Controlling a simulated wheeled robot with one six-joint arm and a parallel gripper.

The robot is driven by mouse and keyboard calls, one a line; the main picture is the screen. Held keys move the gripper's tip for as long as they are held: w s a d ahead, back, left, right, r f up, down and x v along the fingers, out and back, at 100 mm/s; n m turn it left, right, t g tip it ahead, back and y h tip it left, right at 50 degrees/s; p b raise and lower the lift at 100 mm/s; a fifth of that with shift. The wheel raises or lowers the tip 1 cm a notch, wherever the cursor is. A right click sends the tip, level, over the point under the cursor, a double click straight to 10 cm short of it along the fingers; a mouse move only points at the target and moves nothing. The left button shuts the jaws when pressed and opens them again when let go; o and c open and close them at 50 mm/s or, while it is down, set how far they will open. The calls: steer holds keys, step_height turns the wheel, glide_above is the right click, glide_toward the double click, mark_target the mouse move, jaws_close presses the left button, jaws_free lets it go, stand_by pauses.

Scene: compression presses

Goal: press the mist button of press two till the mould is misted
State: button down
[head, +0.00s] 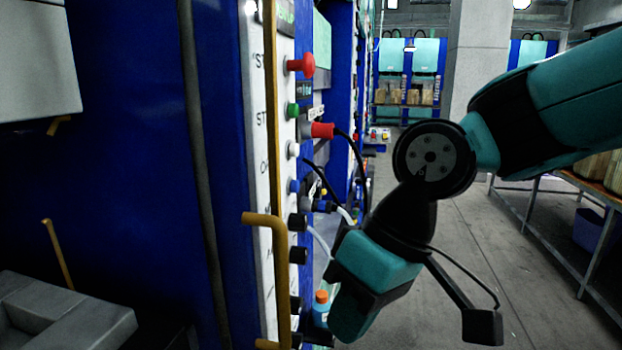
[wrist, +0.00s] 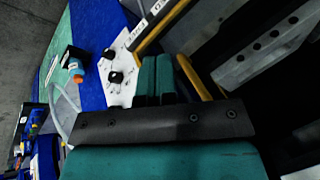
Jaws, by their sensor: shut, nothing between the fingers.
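A white control panel (head: 262,150) runs down the edge of the blue press at left in the head view. It carries a red mushroom button (head: 303,65), a green button (head: 293,109), a pale button (head: 293,149), a blue button (head: 294,186) and black knobs (head: 298,255). The labels are cut off or partly hidden, so I cannot tell which is the mist button. In the wrist view my gripper (wrist: 164,60) is shut and empty, its teal fingers beside the panel's lower end and two black knobs (wrist: 115,78). Contact cannot be told. The mould is not clearly visible.
A yellow handle rail (head: 280,270) stands before the panel, close to the fingers in the wrist view (wrist: 192,75). A blue bottle with an orange cap (head: 321,310) and cables are near my wrist. A grey block (head: 60,320) lies at lower left. The aisle floor is open at right.

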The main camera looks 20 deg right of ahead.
mark_target(295, 186)
steer(key=w+d+r+m+t+y+p, duration=0.2)
steer(key=w+d+r+m+t, duration=0.2)
steer(key=w+d+r+m, duration=0.7)
steer(key=w+d+r, duration=0.2)
steer(key=w+d, duration=0.1)
steer(key=w, duration=0.3)
steer(key=shift+r+m+t+y, duration=0.2)
steer(key=shift+m+t+y, duration=0.1)
steer(key=shift+m+y, duration=0.1)
steer(key=shift+w, duration=0.1)
steer(key=r+p+x, duration=0.1)
steer(key=x, duration=0.5)
steer(key=w+a+r+p+x, duration=0.1)
steer(key=p+x, duration=0.1)
steer(key=x, duration=0.4)
steer(key=shift+w+a+f, duration=0.15)
steer(key=shift+a+f, duration=0.15)
steer(key=shift+a, duration=0.2)
